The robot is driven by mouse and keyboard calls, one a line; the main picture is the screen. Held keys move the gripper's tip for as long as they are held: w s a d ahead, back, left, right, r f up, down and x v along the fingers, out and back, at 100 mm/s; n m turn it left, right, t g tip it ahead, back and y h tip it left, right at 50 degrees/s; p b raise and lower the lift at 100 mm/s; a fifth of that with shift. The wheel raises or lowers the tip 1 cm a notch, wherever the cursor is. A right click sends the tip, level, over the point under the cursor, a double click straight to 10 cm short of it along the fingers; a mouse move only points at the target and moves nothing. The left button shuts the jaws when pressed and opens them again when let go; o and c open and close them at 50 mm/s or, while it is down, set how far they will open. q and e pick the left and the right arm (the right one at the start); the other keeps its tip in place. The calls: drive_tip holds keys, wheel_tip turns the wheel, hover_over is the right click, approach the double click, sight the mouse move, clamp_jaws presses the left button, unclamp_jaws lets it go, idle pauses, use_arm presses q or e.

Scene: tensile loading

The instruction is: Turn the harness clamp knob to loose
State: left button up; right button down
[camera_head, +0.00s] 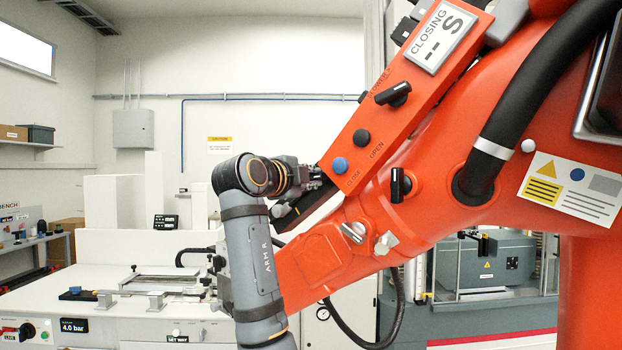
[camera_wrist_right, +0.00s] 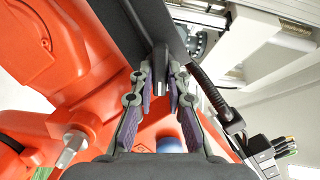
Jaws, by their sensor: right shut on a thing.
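My right gripper (camera_head: 312,178) reaches in from the lower left, beside the lower end of the orange control box (camera_head: 352,128). In the right wrist view my right gripper (camera_wrist_right: 164,75) has its fingertips shut on a small dark grey handle (camera_wrist_right: 158,73) at a black block (camera_wrist_right: 163,22). The black block also shows in the head view (camera_head: 303,207). The handle is mostly hidden by the fingers, and I cannot tell whether it is the harness clamp knob or how it is turned. A silver knob (camera_head: 353,232) and a black knob (camera_head: 399,185) sit on the orange arm. My left gripper is not in view.
The orange machine arm (camera_head: 325,257) fills the right side. A blue button (camera_head: 340,164) is close to my right gripper. A thick black hose (camera_head: 540,80) runs along the arm. A white bench (camera_head: 130,310) with fixtures stands at the lower left. Free room lies at the upper left.

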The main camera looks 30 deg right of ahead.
drive_tip(key=n, duration=0.3)
drive_tip(key=n+g+p, duration=0.1)
drive_tip(key=n, duration=0.2)
drive_tip(key=shift+w+r+y, duration=0.1)
drive_tip(key=shift+r+y, duration=0.05)
drive_tip(key=shift+y, duration=0.15)
drive_tip(key=n+g+p, duration=0.1)
drive_tip(key=n+p, duration=0.1)
drive_tip(key=n, duration=0.3)
drive_tip(key=shift+w+n, duration=0.15)
drive_tip(key=shift+n, duration=0.15)
drive_tip(key=shift+w+a+n+g+h+p, duration=0.15)
drive_tip(key=shift+n+g+p, duration=0.3)
drive_tip(key=shift+n, duration=1.6)
drive_tip(key=shift+w+n+g+h+p, duration=0.1)
drive_tip(key=shift+n+g+h+p, duration=0.35)
drive_tip(key=shift+n, duration=1.6)
drive_tip(key=shift+f, duration=0.2)
drive_tip(key=c, duration=1.5)
unclamp_jaws()
drive_tip(key=shift+o, duration=0.9)
drive_tip(key=shift+r, duration=0.15)
